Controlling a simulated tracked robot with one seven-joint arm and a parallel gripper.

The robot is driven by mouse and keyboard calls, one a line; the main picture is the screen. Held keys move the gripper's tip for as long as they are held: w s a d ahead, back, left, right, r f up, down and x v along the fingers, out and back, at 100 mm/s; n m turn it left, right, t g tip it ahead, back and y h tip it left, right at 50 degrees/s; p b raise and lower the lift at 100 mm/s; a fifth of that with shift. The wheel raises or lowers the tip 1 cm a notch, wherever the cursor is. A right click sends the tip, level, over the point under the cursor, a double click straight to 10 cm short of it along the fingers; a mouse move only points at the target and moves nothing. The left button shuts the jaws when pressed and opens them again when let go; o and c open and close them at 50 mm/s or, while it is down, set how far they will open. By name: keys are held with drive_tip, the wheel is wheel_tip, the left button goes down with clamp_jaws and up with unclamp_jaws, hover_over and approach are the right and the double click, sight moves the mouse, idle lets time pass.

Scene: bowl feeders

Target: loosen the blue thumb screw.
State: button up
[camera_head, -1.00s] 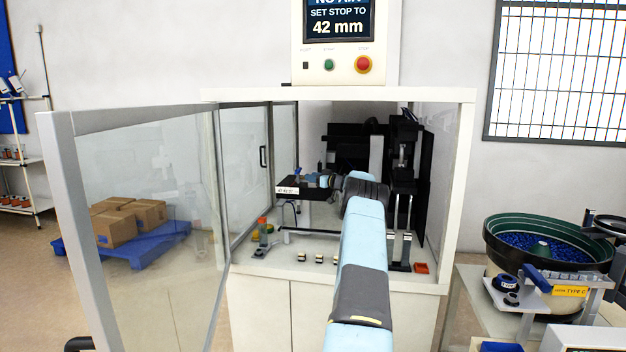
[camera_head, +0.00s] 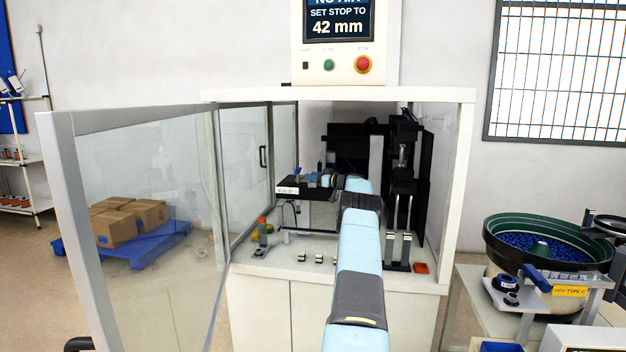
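A dark platform (camera_head: 297,192) with a white scale label on its front edge sits inside the white cabinet. Small blue parts (camera_head: 298,174) stand on its left side; one may be the blue thumb screw, but they are too small to tell apart. My light-blue arm reaches through the open front. My gripper (camera_head: 322,180) is at the platform, just right of the blue parts, pointing left. Its fingers are too small and dark to make out, and I cannot tell whether it touches the screw.
The cabinet's glass door (camera_head: 150,215) stands open at left. A display (camera_head: 337,22) above reads "SET STOP TO 42 mm". Small fittings and an orange-topped bottle (camera_head: 262,230) are on the cabinet floor. A bowl feeder (camera_head: 548,250) stands at right.

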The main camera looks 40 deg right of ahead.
drive_tip(key=shift+o, duration=1.3)
drive_tip(key=v, duration=1.3)
drive_tip(key=shift+s, duration=0.4)
